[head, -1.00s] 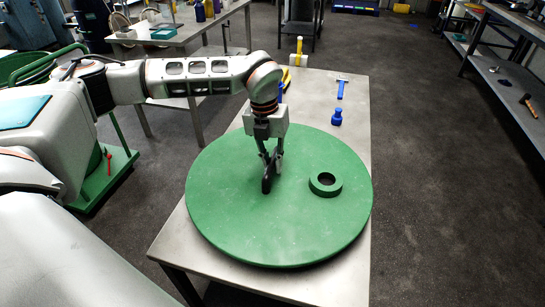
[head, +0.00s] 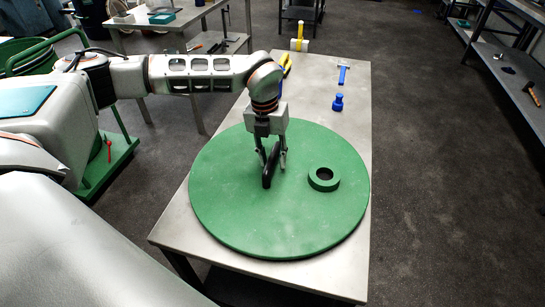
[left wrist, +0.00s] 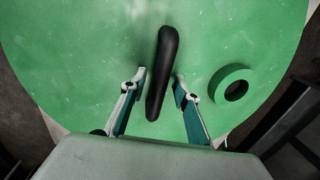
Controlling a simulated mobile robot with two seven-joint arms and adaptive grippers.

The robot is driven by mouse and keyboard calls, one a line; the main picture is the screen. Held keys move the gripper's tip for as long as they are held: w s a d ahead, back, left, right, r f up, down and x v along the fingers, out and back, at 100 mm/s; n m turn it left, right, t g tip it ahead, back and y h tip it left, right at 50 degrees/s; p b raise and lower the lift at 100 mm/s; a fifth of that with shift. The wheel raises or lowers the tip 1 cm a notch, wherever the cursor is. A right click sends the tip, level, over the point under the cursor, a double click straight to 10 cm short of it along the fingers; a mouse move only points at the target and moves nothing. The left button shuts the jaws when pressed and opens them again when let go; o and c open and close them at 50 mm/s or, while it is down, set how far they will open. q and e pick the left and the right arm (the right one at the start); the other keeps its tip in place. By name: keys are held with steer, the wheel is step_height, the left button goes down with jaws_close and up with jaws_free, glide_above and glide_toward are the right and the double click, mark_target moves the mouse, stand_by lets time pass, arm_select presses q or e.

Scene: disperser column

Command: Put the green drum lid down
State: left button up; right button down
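The green drum lid (head: 235,212) is a large round disc lying flat on the metal table. It has a black bar handle (head: 271,166) at its middle and a raised green ring with a dark hole (head: 324,179) to the right. My left gripper (head: 273,164) points down over the handle. In the left wrist view, its two fingers (left wrist: 158,84) stand apart on either side of the black handle (left wrist: 162,75), with a gap on both sides. The lid (left wrist: 80,60) fills most of that view. My right gripper is not in view.
The metal table (head: 180,240) shows bare at its front left and behind the lid. A blue bottle-like item (head: 338,103), a blue-handled tool (head: 343,72) and a yellow-handled item (head: 299,38) stand or lie at its back. A shelf unit (head: 500,75) stands at the right.

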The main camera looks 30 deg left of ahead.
arm_select(q)
steer(key=shift+r, duration=0.1)
step_height(320, 180, up, 12)
steer(key=a+p, duration=0.1)
steer(key=shift+s+a, duration=0.15)
steer(key=shift+s, duration=0.05)
steer(key=shift+s, duration=0.1)
stand_by(0.6)
